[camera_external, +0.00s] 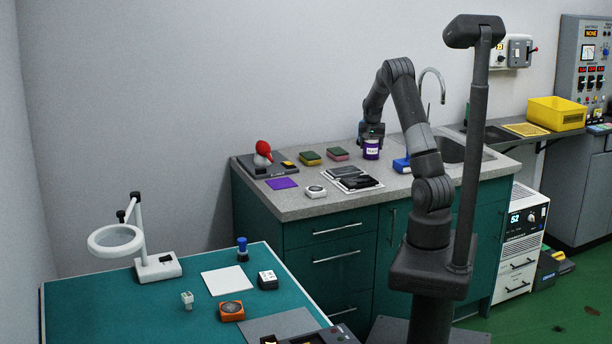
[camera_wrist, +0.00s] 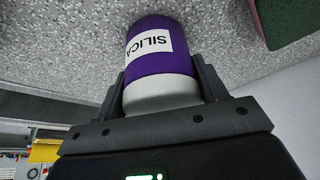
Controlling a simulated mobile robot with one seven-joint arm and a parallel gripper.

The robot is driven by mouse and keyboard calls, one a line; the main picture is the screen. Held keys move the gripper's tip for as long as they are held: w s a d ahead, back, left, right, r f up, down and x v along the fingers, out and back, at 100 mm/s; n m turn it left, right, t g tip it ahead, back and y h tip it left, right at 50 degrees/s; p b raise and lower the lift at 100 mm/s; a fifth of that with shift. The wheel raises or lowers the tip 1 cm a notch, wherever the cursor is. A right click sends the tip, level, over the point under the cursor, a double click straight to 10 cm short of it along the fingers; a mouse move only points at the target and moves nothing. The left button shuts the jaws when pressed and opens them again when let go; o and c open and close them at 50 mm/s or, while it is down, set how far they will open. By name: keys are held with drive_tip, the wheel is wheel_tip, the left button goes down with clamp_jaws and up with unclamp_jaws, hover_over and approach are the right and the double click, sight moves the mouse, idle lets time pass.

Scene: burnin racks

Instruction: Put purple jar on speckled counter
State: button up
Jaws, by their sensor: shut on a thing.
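The purple jar (camera_external: 371,151) has a white label and is on or just above the speckled counter (camera_external: 300,206), near its back edge. In the wrist view the jar (camera_wrist: 160,62) shows its purple side, a label reading SILICA and a white end towards my gripper. My gripper (camera_external: 371,134) points down from above and is shut on the jar's white end; its fingers (camera_wrist: 163,90) lie on both sides. The speckled counter (camera_wrist: 70,40) fills the background behind the jar. I cannot tell whether the jar's base touches it.
Two sponges (camera_external: 337,154) (camera_external: 310,158) lie left of the jar. Dark trays (camera_external: 355,181) lie in front, and a blue object (camera_external: 401,165) stands to the right. A faucet (camera_external: 441,90) and sink (camera_external: 452,150) are farther right. Bare counter shows at the front left.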

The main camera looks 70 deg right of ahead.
drive_tip(key=o, duration=1.1)
drive_tip(key=shift+f, duration=0.1)
drive_tip(key=v, duration=1.2)
drive_tip(key=w+a+r+n+t+y, duration=0.1)
drive_tip(key=a+r+n, duration=0.2)
drive_tip(key=a, duration=0.7)
drive_tip(key=w+a+r+n+t+y, duration=0.1)
drive_tip(key=a+r+n, duration=0.15)
drive_tip(key=a, duration=0.75)
drive_tip(key=w+a+r+n+t, duration=0.1)
drive_tip(key=a+r+n, duration=0.15)
drive_tip(key=a, duration=0.75)
drive_tip(key=s+a+n, duration=0.2)
drive_tip(key=s+a, duration=0.2)
drive_tip(key=a, duration=0.3)
drive_tip(key=s+a+f+n+t+y, duration=0.1)
drive_tip(key=s+a+n, duration=0.2)
drive_tip(key=a, duration=0.3)
drive_tip(key=s+a+n+y, duration=0.1)
drive_tip(key=s+a+n, duration=0.1)
drive_tip(key=s+a, duration=0.4)
drive_tip(key=shift+a+f+t, duration=0.2)
drive_tip(key=shift+a+t, duration=0.1)
drive_tip(key=shift+a, duration=0.5)
